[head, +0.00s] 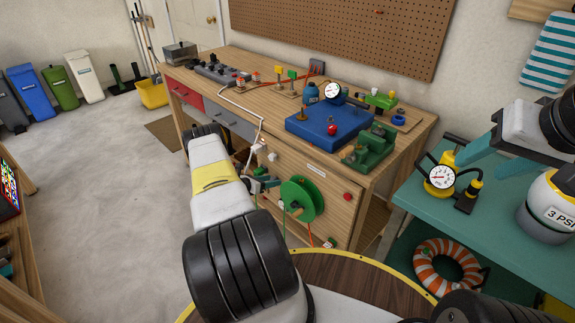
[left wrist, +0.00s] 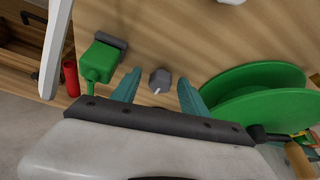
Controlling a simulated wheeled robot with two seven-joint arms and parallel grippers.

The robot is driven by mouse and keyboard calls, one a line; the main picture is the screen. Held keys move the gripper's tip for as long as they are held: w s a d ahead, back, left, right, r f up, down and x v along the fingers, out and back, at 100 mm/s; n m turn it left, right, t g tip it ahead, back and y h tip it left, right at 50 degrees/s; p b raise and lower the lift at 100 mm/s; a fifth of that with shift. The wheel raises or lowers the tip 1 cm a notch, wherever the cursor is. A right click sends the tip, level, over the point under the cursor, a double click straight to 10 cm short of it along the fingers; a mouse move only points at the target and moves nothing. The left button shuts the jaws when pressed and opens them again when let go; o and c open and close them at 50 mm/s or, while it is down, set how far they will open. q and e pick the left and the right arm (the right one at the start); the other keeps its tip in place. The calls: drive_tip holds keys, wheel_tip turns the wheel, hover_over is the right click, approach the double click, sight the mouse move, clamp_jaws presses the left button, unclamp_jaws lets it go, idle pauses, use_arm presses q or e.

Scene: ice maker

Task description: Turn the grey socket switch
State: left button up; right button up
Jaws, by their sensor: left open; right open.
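The grey socket switch (left wrist: 160,79) is a small grey knob with a white pointer mark on the wooden front of the workbench, in the left wrist view. My left gripper (left wrist: 158,86) is open, with one teal finger on each side of the knob; I cannot tell whether either finger touches it. In the head view my left gripper (head: 265,184) is at the bench front, beside the green reel, and I cannot make out the knob there. My right gripper (head: 483,152) is open and empty above the teal table at the right.
A green plug (left wrist: 97,62) sits in a dark socket left of the knob. The green reel (left wrist: 258,95) is close on the right; it also shows in the head view (head: 302,201). A white cable (head: 243,108) hangs over the bench edge. The floor at left is clear.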

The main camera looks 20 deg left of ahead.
use_arm(q)
clamp_jaws()
drive_tip(key=shift+m, duration=0.3)
drive_tip(key=shift+s+d+f+m+t+y, duration=0.15)
drive_tip(key=shift+m+t+y, duration=0.8)
drive_tip(key=shift+m, duration=1.1)
drive_tip(key=shift+d+f+m+t+y, duration=0.15)
drive_tip(key=shift+m+t+y, duration=0.75)
drive_tip(key=shift+m, duration=1.1)
drive_tip(key=shift+s+d+f+m+t+y, duration=0.15)
drive_tip(key=shift+m+t+y, duration=0.5)
drive_tip(key=shift+m+y, duration=1)
drive_tip(key=shift+w+m+h, duration=0.1)
drive_tip(key=shift+m+h, duration=0.3)
drive_tip(key=shift+m, duration=0.2)
